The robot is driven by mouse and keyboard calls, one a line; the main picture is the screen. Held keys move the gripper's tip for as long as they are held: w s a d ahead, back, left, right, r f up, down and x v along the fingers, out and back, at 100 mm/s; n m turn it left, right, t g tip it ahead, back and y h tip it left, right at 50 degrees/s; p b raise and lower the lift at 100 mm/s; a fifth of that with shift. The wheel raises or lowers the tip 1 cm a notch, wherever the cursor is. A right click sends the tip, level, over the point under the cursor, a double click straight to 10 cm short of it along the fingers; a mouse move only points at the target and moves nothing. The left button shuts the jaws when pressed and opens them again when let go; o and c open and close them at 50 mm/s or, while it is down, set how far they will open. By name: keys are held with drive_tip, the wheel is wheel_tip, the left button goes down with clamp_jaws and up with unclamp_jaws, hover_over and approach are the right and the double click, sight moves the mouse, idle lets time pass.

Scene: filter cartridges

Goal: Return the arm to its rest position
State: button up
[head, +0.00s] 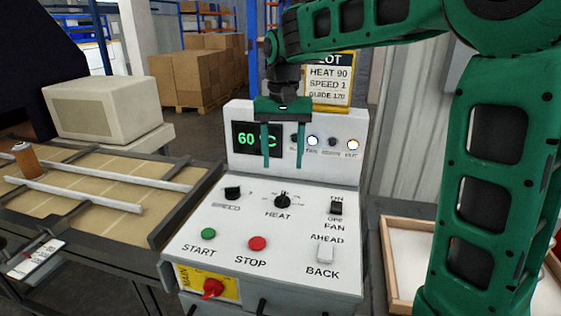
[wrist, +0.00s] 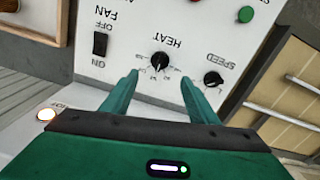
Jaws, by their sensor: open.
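My green arm comes in from the right in the head view and bends down over the control panel (head: 270,220). My gripper (head: 283,165) points down in front of the panel's display. Its two fingers are apart with nothing between them. In the wrist view the open fingers (wrist: 160,95) reach toward the black HEAT knob (wrist: 161,62), with a gap between fingers and knob. The HEAT knob also shows just below the fingertips in the head view (head: 282,201). The display (head: 257,138) reads 60 and is partly hidden by my gripper.
The panel carries a SPEED knob (head: 233,193), green START (head: 208,233), red STOP (head: 257,243), a FAN switch (head: 336,207) and a red main switch (head: 213,288). A conveyor (head: 105,222) with a brown cylinder (head: 28,160) lies left. A wooden-rimmed tray (head: 392,270) is right. A sign (head: 330,82) stands behind.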

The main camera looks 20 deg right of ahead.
drive_tip(key=s+d+f, duration=0.3)
drive_tip(key=s+d, duration=0.2)
drive_tip(key=s, duration=0.5)
drive_tip(key=s+d+f+m, duration=0.1)
drive_tip(key=s+d+f, duration=0.3)
drive_tip(key=s, duration=0.6)
drive_tip(key=s+d+f, duration=0.4)
drive_tip(key=s+d, duration=0.4)
drive_tip(key=s, duration=0.2)
drive_tip(key=shift+s+d+f+m, duration=0.15)
drive_tip(key=shift+s+d+m, duration=0.1)
drive_tip(key=shift+m, duration=0.15)
drive_tip(key=shift+w+f, duration=0.3)
drive_tip(key=shift+w, duration=0.5)
drive_tip(key=shift+s+r, duration=0.1)
drive_tip(key=shift+s, duration=0.05)
